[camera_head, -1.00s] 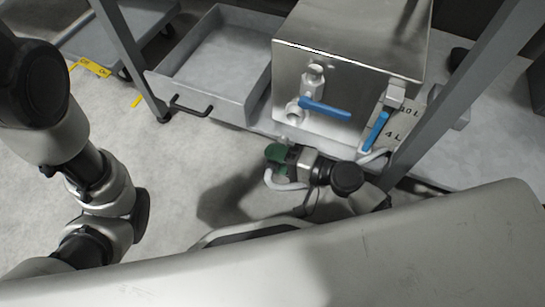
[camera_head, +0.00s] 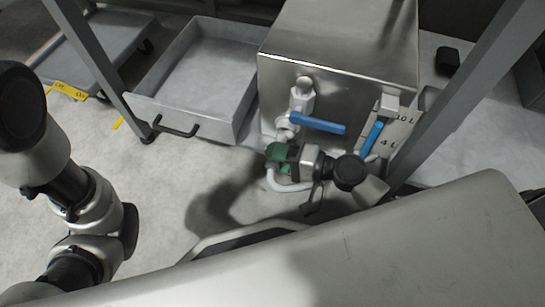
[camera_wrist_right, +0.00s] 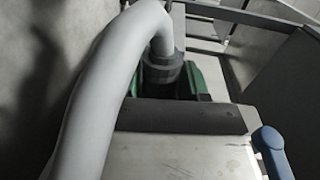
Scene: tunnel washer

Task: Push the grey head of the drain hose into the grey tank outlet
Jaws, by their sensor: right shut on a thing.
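The grey tank outlet (camera_head: 286,129) sticks out low on the front of the steel tank (camera_head: 325,95), below a valve with a blue lever. My right gripper (camera_head: 278,157), with green fingertips, is just below the outlet. It is shut on the drain hose's head. In the right wrist view the dark grey head (camera_wrist_right: 160,72) sits between the green fingers (camera_wrist_right: 197,85). The pale drain hose (camera_head: 273,182) loops below the gripper. The hose head is mostly hidden in the head view, so I cannot tell whether it touches the outlet. My left arm shows, but its gripper does not.
A blue lever (camera_head: 317,123) is right above my right gripper, and a second blue lever (camera_head: 371,139) is to the right. An open metal drawer (camera_head: 200,85) stands left of the tank. Grey frame posts (camera_head: 95,65) flank the area.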

